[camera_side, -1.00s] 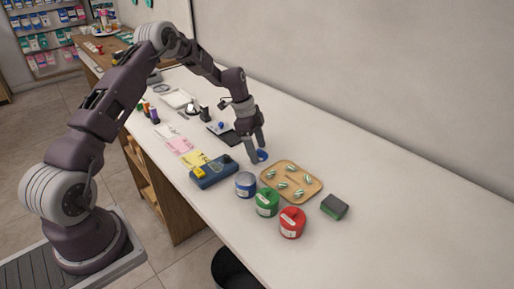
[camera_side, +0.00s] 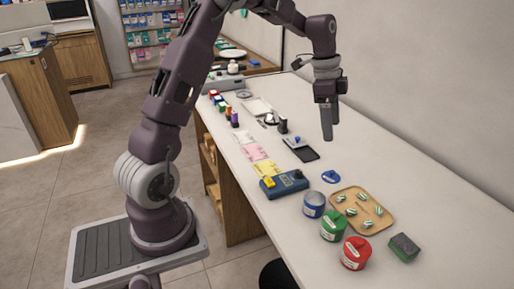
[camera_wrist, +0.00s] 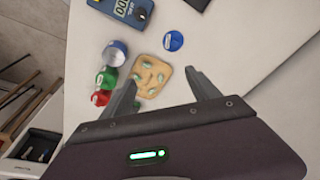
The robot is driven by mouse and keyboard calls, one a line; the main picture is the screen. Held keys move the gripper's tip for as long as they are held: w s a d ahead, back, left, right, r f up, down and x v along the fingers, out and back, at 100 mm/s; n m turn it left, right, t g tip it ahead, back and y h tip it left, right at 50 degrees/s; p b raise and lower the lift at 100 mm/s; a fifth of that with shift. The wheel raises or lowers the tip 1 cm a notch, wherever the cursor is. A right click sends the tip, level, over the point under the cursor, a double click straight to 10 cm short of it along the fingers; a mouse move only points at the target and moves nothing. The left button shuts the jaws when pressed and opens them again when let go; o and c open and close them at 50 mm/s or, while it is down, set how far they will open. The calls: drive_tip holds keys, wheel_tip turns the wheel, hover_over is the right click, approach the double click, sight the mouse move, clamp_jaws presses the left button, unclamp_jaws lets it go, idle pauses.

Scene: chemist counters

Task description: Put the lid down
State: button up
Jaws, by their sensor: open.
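The blue lid (camera_side: 330,176) lies on the white counter, beside the wooden tray and apart from the blue jar (camera_side: 314,204). The lid also shows in the wrist view (camera_wrist: 173,40), with nothing touching it. The blue jar (camera_wrist: 116,52) stands with its top uncovered. My gripper (camera_side: 327,138) is raised above the counter, behind the lid in the side view, fingers pointing down. In the wrist view its two fingers (camera_wrist: 165,91) are spread apart with nothing between them.
A wooden tray (camera_side: 352,224) holds several striped candies. A green jar (camera_side: 333,226) and a red jar (camera_side: 356,253) stand beside it with lids on. A blue scale (camera_side: 285,184) and a dark green sponge (camera_side: 404,247) are nearby.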

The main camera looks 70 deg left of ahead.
drive_tip(key=s+d+r+n+t+y, duration=0.1)
drive_tip(key=s+d+r+n, duration=0.2)
drive_tip(key=s+d+r, duration=0.6)
drive_tip(key=s+d+n+t, duration=0.1)
drive_tip(key=s+d+n, duration=0.1)
drive_tip(key=s, duration=0.9)
drive_tip(key=s+d+f+n+t, duration=0.1)
drive_tip(key=s+n, duration=0.3)
drive_tip(key=s, duration=0.6)
drive_tip(key=shift+s+d+n+t+y, duration=0.3)
drive_tip(key=shift+s+d+n+t, duration=0.1)
drive_tip(key=shift+d, duration=0.3)
